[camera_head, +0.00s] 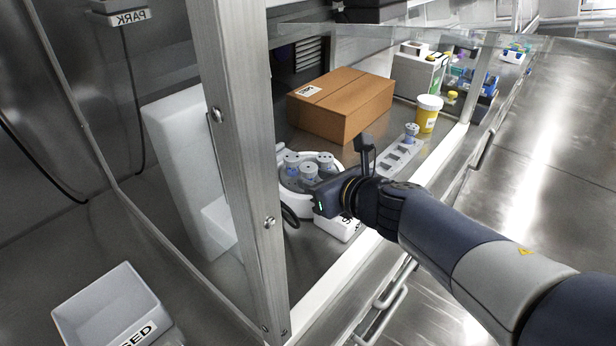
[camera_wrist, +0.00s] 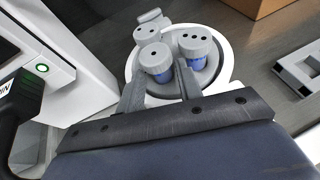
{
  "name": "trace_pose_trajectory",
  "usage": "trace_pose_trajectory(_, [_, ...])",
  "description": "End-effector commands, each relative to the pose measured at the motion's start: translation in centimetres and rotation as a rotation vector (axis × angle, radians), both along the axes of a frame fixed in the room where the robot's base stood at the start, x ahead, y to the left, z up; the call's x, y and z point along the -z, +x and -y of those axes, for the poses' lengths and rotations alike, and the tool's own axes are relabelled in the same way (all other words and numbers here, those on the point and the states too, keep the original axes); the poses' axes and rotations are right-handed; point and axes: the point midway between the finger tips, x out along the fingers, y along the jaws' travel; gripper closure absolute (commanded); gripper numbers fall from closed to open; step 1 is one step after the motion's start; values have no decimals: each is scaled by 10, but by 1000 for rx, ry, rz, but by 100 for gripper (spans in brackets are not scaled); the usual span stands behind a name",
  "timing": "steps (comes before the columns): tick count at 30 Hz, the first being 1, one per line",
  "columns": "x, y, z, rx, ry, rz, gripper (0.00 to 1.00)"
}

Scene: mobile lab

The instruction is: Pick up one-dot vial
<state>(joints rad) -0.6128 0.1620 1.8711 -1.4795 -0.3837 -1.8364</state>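The one-dot vial (camera_wrist: 156,58) has a grey cap with a single dark dot and a blue body. It stands in a round white holder (camera_wrist: 222,88). A three-dot vial (camera_wrist: 194,46) is just right of it, and another grey-capped vial (camera_wrist: 147,31) is behind. In the head view several grey-capped vials (camera_head: 309,172) stand in the holder (camera_head: 291,184). My gripper (camera_wrist: 160,82) is open, with one finger on each side of the one-dot vial. I cannot tell whether the fingers touch it. Their tips are partly hidden beside the vials.
A grey rack (camera_head: 400,158) with one vial (camera_head: 411,129) stands right of my gripper. A cardboard box (camera_head: 342,103) is behind, and a yellow jar (camera_head: 428,114) is farther right. A white device (camera_wrist: 65,45) is close on the left. A metal post (camera_head: 238,150) stands in front.

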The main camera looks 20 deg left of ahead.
Motion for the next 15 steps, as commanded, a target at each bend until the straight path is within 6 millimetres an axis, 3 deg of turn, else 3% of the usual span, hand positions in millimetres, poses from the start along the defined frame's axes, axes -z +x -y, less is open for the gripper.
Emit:
trace_pose_trajectory(11, [5,5,-8,1,0,0,66])
trace_pose_trajectory(15, [5,5,-8,1,0,0,77])
